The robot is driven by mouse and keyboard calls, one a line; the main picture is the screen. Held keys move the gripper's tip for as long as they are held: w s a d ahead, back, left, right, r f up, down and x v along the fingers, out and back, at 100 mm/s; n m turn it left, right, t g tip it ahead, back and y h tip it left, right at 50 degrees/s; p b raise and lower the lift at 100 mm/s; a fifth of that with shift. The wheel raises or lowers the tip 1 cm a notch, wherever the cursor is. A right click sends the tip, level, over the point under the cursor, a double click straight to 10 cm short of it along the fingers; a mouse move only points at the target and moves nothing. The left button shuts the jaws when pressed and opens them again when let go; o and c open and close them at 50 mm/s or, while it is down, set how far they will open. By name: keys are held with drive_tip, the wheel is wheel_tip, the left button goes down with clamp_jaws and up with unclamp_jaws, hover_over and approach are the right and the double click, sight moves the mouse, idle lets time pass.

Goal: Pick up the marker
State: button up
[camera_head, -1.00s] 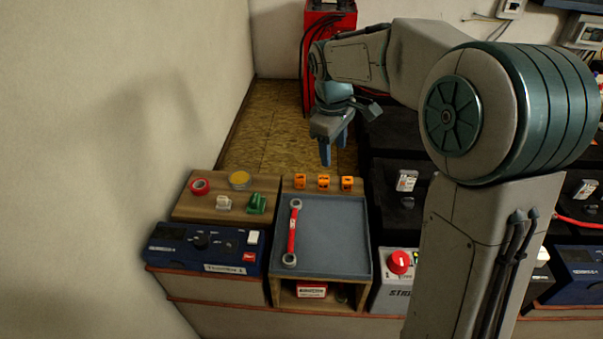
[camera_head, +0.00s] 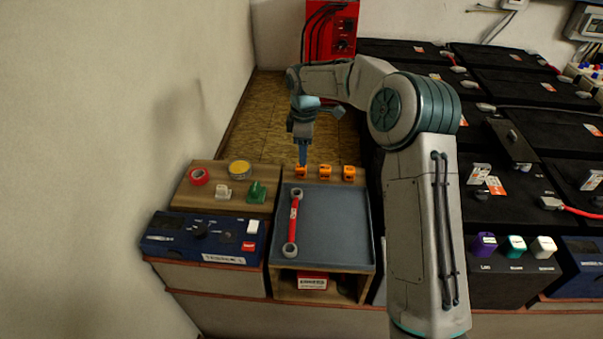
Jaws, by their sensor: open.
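Three small orange blocks with dark marks stand in a row on the wooden strip behind the grey-blue tray (camera_head: 335,230): a left one (camera_head: 301,173), a middle one (camera_head: 324,172) and a right one (camera_head: 349,173). I see no pen-shaped marker, and cannot tell whether one of these blocks is the marker. My gripper (camera_head: 303,162) points down with its fingertips at the top of the left orange block. It is open and holds nothing visible. I cannot tell whether the fingers touch or straddle the block.
A red-handled wrench (camera_head: 293,222) lies in the tray. Red tape (camera_head: 199,176), yellow tape (camera_head: 239,168), a white piece (camera_head: 223,191) and a green piece (camera_head: 256,191) sit on the left board. A blue device (camera_head: 200,240) is in front. Black battery units (camera_head: 510,75) fill the right.

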sight(301, 167)
drive_tip(key=f, duration=0.2)
drive_tip(key=f+b, duration=0.1)
drive_tip(key=f, duration=0.3)
drive_tip(key=shift+s+a+f, duration=0.3)
drive_tip(key=shift+s+a, duration=0.05)
drive_tip(key=shift+s, duration=0.05)
drive_tip(key=c, duration=1)
